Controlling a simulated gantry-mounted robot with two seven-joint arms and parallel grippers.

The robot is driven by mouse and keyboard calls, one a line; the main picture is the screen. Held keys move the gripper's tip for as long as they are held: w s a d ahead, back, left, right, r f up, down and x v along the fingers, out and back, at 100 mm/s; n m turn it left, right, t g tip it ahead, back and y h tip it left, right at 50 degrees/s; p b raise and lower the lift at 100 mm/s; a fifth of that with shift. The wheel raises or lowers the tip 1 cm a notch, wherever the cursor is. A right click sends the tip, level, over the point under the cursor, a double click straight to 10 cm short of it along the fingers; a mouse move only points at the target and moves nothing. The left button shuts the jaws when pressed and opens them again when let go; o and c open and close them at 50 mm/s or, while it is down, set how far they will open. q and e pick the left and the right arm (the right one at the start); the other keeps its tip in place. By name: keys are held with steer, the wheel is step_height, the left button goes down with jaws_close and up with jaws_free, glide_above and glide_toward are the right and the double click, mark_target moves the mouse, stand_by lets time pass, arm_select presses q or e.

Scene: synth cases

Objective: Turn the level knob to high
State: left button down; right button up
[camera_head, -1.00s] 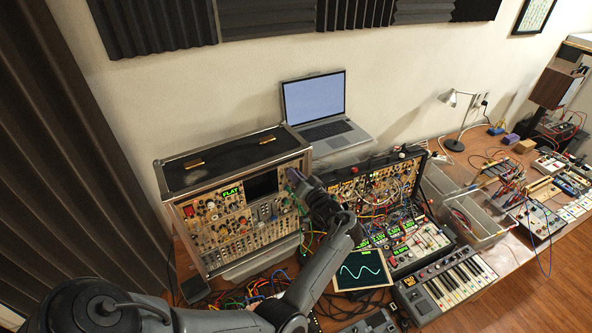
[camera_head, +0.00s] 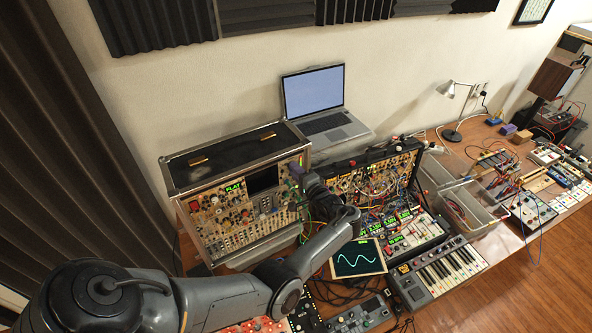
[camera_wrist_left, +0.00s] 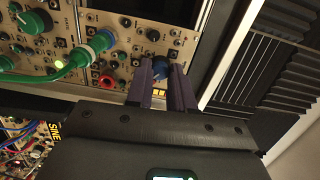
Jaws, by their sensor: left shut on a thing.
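My right gripper is not in view.
A green-plugged cable (camera_wrist_left: 72,63) and other knobs lie close left of the fingers in the wrist view. A second patched synth case (camera_head: 378,172), an oscilloscope (camera_head: 358,258), a keyboard (camera_head: 447,270) and a laptop (camera_head: 313,97) stand nearby.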

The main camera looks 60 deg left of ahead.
arm_select(q)
steer(key=shift+m, duration=0.6)
steer(key=c, duration=1)
jaws_free()
steer(key=shift+w+d+r+b, duration=0.1)
steer(key=shift+d+b, duration=0.5)
steer(key=shift+d, duration=2.1)
steer(key=shift+d+r+b, duration=0.1)
steer(key=shift+d+b, duration=0.45)
steer(key=shift+d, duration=2.15)
